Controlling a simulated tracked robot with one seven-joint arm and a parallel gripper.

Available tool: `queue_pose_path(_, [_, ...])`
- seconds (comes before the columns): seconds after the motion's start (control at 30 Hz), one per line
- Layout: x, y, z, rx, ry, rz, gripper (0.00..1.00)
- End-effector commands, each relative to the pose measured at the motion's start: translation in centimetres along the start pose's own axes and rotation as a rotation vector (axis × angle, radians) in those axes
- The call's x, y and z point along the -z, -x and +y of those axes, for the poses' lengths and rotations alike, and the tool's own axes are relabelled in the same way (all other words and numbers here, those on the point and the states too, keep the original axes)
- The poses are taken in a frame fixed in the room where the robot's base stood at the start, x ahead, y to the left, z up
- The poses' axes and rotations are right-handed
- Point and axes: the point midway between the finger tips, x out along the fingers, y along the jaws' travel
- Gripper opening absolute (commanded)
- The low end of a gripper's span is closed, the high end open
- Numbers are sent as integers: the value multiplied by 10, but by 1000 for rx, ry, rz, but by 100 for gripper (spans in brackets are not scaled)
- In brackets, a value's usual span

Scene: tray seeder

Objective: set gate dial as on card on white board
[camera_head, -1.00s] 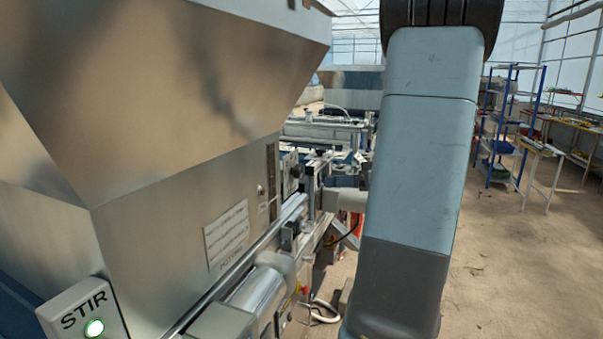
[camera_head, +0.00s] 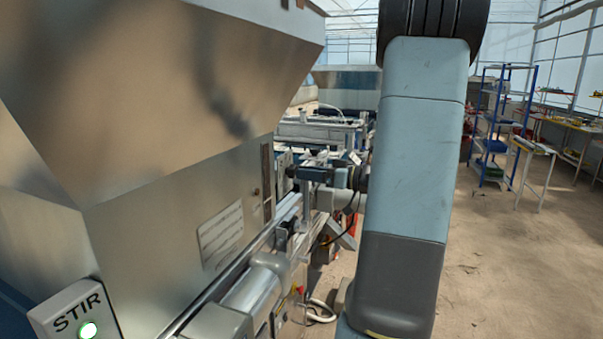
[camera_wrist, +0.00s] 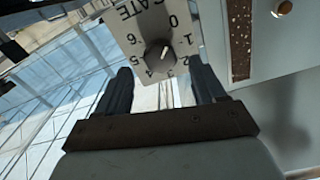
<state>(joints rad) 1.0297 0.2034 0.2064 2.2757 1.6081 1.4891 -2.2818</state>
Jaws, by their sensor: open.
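The gate dial's pale plate (camera_wrist: 124,25) shows upside down at the top of the wrist view, with "GATE" and numbers from 0 to 6. Its dark round knob (camera_wrist: 157,53) has a light mark toward the upper right, roughly between 0 and 1. My gripper (camera_wrist: 161,76) is open, its two dark fingers spread to either side of the dial and not visibly touching the knob. In the head view my gripper (camera_head: 306,173) is beside the machine wall, largely covering the dial. I cannot make out the card on the white board.
The large metal hopper (camera_head: 150,100) fills the left. A STIR box (camera_head: 76,312) with a lit green button is at the lower left. A rail and roller (camera_head: 250,290) run below my gripper.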

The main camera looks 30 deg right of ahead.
Motion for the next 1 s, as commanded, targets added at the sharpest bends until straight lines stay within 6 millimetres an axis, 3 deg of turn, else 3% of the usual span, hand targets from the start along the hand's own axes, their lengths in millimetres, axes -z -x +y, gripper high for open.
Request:
queue_pose_path(0.23, [0, -26, 0, 0, 0, 0, 69])
queue_pose_path(0.63, [0, -30, 0, -1, 0, 0, 68])
queue_pose_path(1.0, [0, -30, 1, -2, 0, 0, 33])
